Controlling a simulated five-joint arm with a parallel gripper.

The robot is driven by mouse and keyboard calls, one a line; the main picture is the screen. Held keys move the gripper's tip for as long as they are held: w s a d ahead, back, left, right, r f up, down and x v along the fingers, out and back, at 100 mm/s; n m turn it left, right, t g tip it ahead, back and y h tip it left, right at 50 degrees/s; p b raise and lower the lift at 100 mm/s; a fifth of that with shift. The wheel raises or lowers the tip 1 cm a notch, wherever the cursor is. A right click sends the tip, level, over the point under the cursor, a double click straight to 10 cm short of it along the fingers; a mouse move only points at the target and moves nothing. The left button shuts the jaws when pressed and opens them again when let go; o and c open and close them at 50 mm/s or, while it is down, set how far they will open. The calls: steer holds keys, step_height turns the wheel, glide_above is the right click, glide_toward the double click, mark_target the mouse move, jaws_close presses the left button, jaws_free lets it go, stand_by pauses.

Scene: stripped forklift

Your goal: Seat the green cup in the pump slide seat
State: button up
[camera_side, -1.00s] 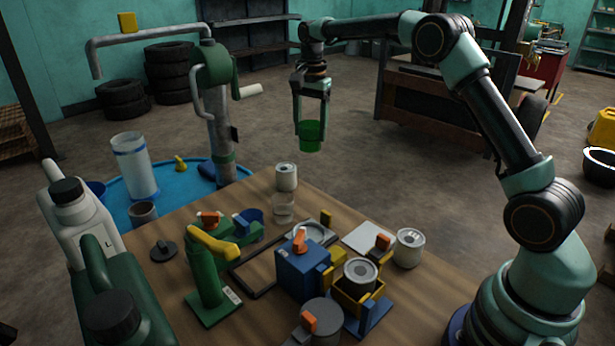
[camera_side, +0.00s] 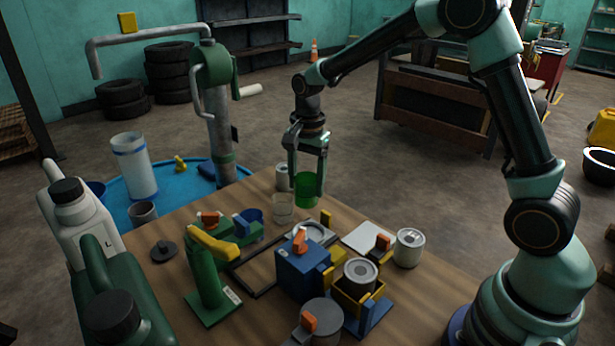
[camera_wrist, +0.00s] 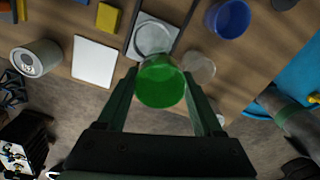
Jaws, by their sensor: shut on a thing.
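My gripper (camera_side: 306,178) is shut on the green cup (camera_side: 306,188), a translucent cup held upright above the back part of the wooden table. In the wrist view the green cup (camera_wrist: 161,84) sits between my two fingers. A dark-framed plate with a round silver disc (camera_side: 309,232) lies on the table in front of the cup. It also shows in the wrist view, as a dark frame around the round disc (camera_wrist: 152,38), just beyond the cup. A green pump-like stand with a yellow handle (camera_side: 207,275) is to the left. I cannot tell for certain which part is the slide seat.
A clear cup (camera_side: 283,208) stands close left of the held cup, with a white can (camera_side: 283,177) behind it. A blue cup (camera_wrist: 228,18), yellow block (camera_wrist: 108,17), white pad (camera_wrist: 94,60) and grey can (camera_side: 409,247) are nearby. A blue box (camera_side: 300,272) stands in front.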

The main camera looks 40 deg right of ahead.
mark_target(309, 206)
steer(key=shift+s+a+f, duration=0.5)
steer(key=shift+s+f, duration=0.25)
steer(key=shift+s, duration=0.15)
steer(key=shift+f, duration=2.65)
steer(key=shift+f, duration=0.75)
steer(key=o, duration=1.4)
steer(key=shift+r, duration=0.1)
steer(key=shift+r, duration=3.95)
